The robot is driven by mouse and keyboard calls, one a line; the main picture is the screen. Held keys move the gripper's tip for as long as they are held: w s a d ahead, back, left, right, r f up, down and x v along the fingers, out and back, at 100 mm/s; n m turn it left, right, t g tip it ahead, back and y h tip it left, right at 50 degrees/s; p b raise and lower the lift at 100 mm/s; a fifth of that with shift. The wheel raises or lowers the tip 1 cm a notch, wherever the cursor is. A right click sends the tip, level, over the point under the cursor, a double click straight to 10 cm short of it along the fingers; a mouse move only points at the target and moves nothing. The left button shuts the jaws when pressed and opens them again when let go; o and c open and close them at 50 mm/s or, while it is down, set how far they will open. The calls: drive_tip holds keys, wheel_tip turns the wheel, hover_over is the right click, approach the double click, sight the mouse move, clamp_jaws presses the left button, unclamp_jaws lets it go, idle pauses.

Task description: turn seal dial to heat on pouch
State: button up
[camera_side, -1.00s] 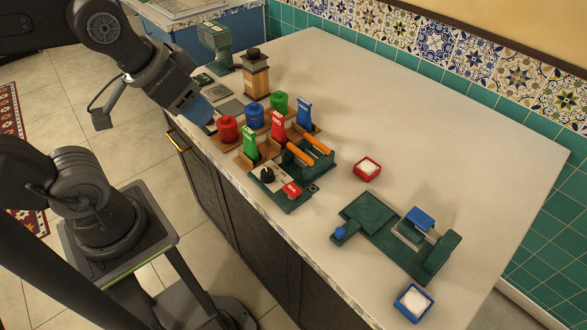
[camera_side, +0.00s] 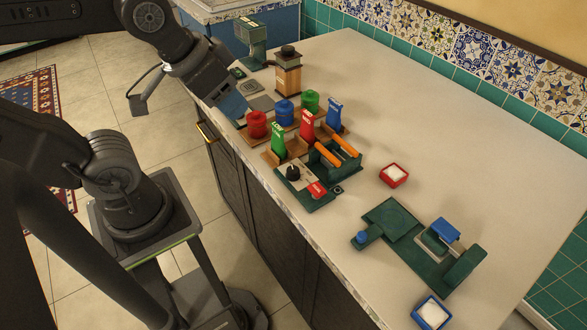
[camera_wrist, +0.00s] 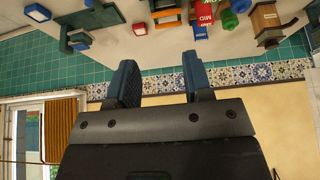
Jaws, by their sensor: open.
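A black dial knob (camera_side: 293,173) stands on a pale plate on a dark green base, with a red block (camera_side: 317,190) beside it. Just behind it is a green unit (camera_side: 325,158) with two orange bars (camera_side: 340,150). I cannot make out which thing is the pouch. My gripper (camera_side: 232,105) is over the left edge of the counter, beside the red canister (camera_side: 257,124) and well up-left of the dial. Its two blue fingers (camera_wrist: 160,85) are spread and empty in the wrist view. The dial is not clearly visible there.
Green, red and blue upright tags (camera_side: 278,139) stand by red, blue and green canisters. A wooden grinder (camera_side: 288,75) is behind. A green press with a blue block (camera_side: 445,230), a red tray (camera_side: 394,175) and a blue tray (camera_side: 431,313) lie right. The counter's far side is clear.

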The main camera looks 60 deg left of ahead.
drive_tip(key=shift+o, duration=0.8)
drive_tip(key=shift+w, duration=0.2)
drive_tip(key=shift+o, duration=0.7)
drive_tip(key=w+a+f+n+g, duration=0.1)
drive_tip(key=w+f+n+g, duration=0.1)
drive_tip(key=w+f, duration=0.3)
drive_tip(key=w+g, duration=0.1)
drive_tip(key=w, duration=0.2)
drive_tip(key=shift+w+a+f, duration=0.2)
drive_tip(key=shift+w+a, duration=0.05)
drive_tip(key=shift+w, duration=0.05)
drive_tip(key=n+g, duration=0.2)
hover_over(293, 170)
wheel_tip(293, 170, down, 9)
drive_tip(key=shift+n+g, duration=0.3)
wheel_tip(293, 170, down, 14)
drive_tip(key=c, duration=0.9)
